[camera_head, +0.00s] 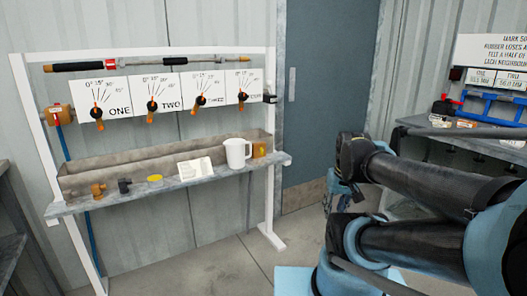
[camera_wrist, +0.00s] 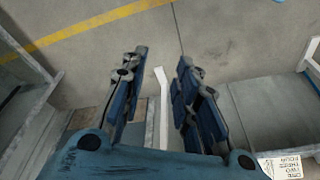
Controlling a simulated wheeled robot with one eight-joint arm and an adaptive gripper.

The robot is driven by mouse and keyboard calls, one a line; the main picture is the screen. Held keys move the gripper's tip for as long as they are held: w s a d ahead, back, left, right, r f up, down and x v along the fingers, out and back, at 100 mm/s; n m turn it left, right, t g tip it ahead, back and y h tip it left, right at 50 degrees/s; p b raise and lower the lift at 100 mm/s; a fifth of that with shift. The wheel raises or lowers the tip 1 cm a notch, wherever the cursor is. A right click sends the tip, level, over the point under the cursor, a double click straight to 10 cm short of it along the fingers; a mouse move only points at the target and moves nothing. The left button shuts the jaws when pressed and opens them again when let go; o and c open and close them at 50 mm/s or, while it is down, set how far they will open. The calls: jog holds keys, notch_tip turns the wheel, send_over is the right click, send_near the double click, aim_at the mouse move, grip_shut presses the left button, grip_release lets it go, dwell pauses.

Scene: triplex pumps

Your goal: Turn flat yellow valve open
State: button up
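A small flat yellow piece (camera_head: 155,178) lies on the rack's front shelf (camera_head: 215,178). I cannot tell whether it is a valve. Four orange-handled levers, such as the one on the panel marked ONE (camera_head: 97,112), sit on white angle-marked panels. A brass fitting with a red part (camera_head: 62,115) is on the rack's left post. My gripper (camera_wrist: 158,62) is open in the wrist view, with its two blue-grey fingers apart and nothing between them. It points at the floor. In the head view my arm is at the right, well away from the shelf, and the fingers are hard to make out.
A white jug (camera_head: 237,153), a white card (camera_head: 195,168), a brass fitting (camera_head: 98,188) and a black fitting (camera_head: 124,185) stand on the shelf. A bench with a blue frame (camera_head: 490,106) is at the right. The floor (camera_head: 225,262) before the rack is clear.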

jog(key=w+a+r+n+t+y, duration=0.25)
jog(key=w+a, duration=0.35)
jog(key=w, duration=0.5)
jog(key=w+a+r+n+t+y, duration=0.25)
jog(key=w+a, duration=0.25)
jog(key=w, duration=0.6)
jog(key=n+t+y, duration=0.1)
jog(key=t+y, duration=0.1)
jog(key=t, duration=0.1)
send_near(262, 148)
jog(key=x, duration=0.7)
jog(key=shift+w+a+f, duration=0.15)
jog(key=shift+w+f, duration=0.05)
jog(key=shift+f, duration=0.1)
jog(key=shift+c, duration=0.5)
grip_shut()
